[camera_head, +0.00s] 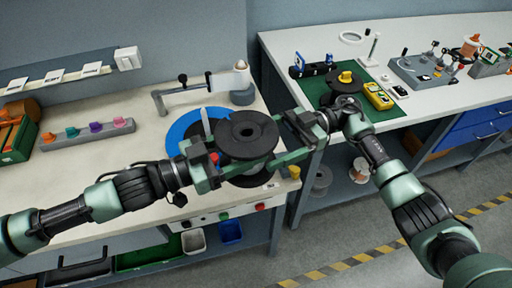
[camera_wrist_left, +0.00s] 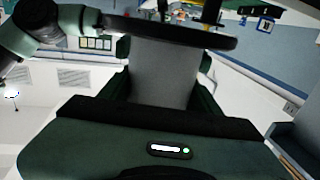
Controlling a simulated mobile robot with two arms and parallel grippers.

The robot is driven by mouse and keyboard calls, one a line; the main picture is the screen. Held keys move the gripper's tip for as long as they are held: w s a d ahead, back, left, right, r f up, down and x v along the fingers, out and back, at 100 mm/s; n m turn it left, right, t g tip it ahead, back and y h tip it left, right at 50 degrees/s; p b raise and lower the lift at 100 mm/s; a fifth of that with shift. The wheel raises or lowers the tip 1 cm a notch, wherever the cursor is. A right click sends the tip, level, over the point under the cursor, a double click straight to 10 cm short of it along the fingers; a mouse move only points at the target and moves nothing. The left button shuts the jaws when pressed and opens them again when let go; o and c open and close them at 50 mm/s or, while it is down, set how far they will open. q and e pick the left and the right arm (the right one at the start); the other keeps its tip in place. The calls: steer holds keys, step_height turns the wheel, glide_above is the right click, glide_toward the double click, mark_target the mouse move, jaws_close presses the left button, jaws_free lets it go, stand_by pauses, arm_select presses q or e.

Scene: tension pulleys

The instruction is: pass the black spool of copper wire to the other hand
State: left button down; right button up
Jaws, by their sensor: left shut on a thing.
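The black spool (camera_head: 249,133) is held up between my two grippers, in front of the left bench. It has a dark upper flange with a center hole and a second flange below. No copper color shows on it. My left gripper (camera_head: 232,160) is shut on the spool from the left. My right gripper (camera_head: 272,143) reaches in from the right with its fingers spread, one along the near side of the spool. Contact there is unclear. The left wrist view shows a flange (camera_wrist_left: 175,34) and a grey hub (camera_wrist_left: 162,75) close up.
A blue disc (camera_head: 184,132) lies on the left bench behind the spool. A rack of colored knobs (camera_head: 88,133) and a green box (camera_head: 17,140) stand farther left. On the right bench, a green mat (camera_head: 365,110) holds a yellow device (camera_head: 378,96). A gap separates the benches.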

arm_select(q)
steer(key=shift+r, duration=0.15)
arm_select(e)
steer(key=shift+x, duration=1.5)
jaws_close()
arm_select(q)
steer(key=shift+c, duration=1.3)
jaws_free()
arm_select(e)
steer(key=shift+r, duration=0.15)
arm_select(q)
steer(key=shift+a, duration=0.1)
